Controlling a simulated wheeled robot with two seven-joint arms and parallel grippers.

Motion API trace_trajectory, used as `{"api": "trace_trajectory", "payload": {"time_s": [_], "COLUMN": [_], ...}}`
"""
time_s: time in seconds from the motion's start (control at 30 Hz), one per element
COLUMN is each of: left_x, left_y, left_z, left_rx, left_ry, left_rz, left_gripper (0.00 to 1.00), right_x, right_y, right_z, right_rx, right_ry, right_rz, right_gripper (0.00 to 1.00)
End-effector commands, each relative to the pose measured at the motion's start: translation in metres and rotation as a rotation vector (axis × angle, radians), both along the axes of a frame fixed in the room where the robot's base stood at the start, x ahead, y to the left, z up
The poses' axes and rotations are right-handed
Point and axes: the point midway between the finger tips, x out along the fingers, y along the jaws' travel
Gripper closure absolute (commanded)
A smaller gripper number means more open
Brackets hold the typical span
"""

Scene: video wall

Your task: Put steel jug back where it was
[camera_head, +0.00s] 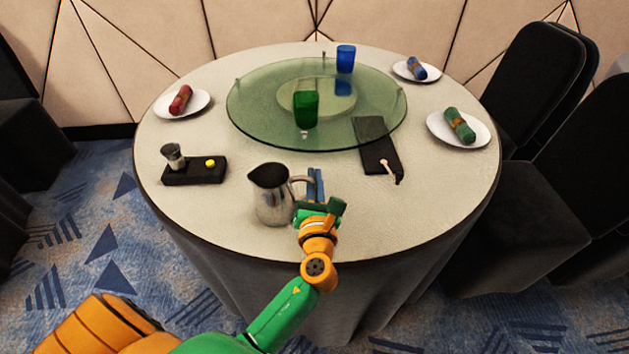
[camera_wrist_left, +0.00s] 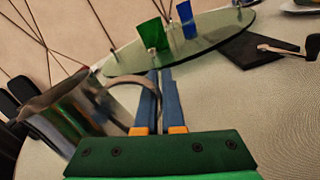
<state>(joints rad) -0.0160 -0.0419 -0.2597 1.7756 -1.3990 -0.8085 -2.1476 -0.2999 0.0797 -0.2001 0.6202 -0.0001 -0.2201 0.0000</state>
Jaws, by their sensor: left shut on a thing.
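The steel jug (camera_head: 272,196) stands upright at the front middle of the round table, with its handle toward the right. In the left wrist view the jug (camera_wrist_left: 62,112) is at the left, and its curved handle reaches to the fingers. My left gripper (camera_head: 315,184) is at the jug's right side, shut on the handle. In the left wrist view the blue fingers (camera_wrist_left: 158,98) lie close together at the handle. Whether the jug's base touches the cloth is hard to tell. My right gripper is not in view.
A black tray (camera_head: 194,177) with a small metal cup (camera_head: 174,157) and a yellow item is at left. A glass turntable (camera_head: 250,106) holds green (camera_head: 305,108) and blue (camera_head: 345,58) glasses. A dark board (camera_head: 372,135) overlaps its front right. Plates with rolled napkins (camera_head: 459,125) sit around.

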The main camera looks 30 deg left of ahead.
Motion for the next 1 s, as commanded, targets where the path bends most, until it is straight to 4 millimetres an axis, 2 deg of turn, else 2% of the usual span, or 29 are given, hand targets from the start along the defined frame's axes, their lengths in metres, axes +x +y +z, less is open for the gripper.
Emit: {"api": "trace_trajectory", "payload": {"time_s": [0.13, 0.27, 0.63, 0.77, 1.0], "left_x": [0.000, 0.000, -0.003, -0.023, -0.073], "left_y": [0.000, 0.000, -0.002, -0.014, -0.043], "left_z": [-0.002, -0.002, 0.001, 0.000, -0.001], "left_rx": [0.002, 0.001, 0.000, -0.001, -0.001], "left_ry": [0.000, 0.001, 0.000, 0.002, 0.004], "left_rz": [0.000, 0.000, -0.001, -0.002, -0.001], "left_gripper": [1.00, 0.65, 0.65, 0.65, 0.65], "right_x": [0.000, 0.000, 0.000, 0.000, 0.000], "right_y": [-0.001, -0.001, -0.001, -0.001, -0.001], "right_z": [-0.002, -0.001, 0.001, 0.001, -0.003], "right_rx": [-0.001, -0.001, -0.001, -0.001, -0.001], "right_ry": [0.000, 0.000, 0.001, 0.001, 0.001], "right_rz": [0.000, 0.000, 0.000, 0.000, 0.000], "right_gripper": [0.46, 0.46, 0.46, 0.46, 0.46]}}
